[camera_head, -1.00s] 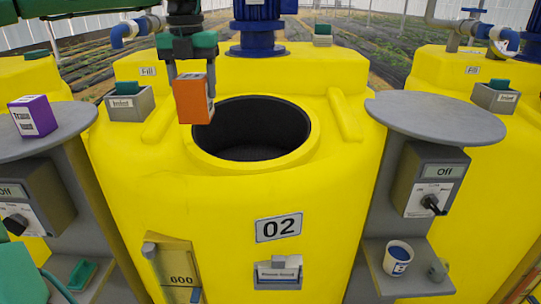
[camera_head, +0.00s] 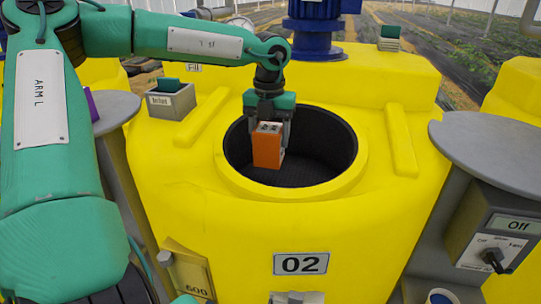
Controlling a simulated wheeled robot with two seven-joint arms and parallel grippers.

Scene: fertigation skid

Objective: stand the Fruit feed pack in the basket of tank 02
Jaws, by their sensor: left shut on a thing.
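Tank 02 (camera_head: 225,225) is the big yellow tank in the middle, with an "02" plate on its front. Its round top opening shows a dark basket (camera_head: 325,150) with a textured floor. My left gripper (camera_head: 269,122) comes from above and is shut on an upright orange pack (camera_head: 267,148). The pack hangs in front of the left part of the opening. I cannot tell whether its lower end is inside the rim or still above it. Its lettering is too small to read. My right gripper is not in view.
A raised yellow rim (camera_head: 350,180) rings the opening. A grey inlet box (camera_head: 171,101) stands at the back left. A blue motor (camera_head: 313,30) stands behind. A grey round shelf (camera_head: 500,150) is at the right. Part of a purple pack (camera_head: 91,106) shows behind my left arm.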

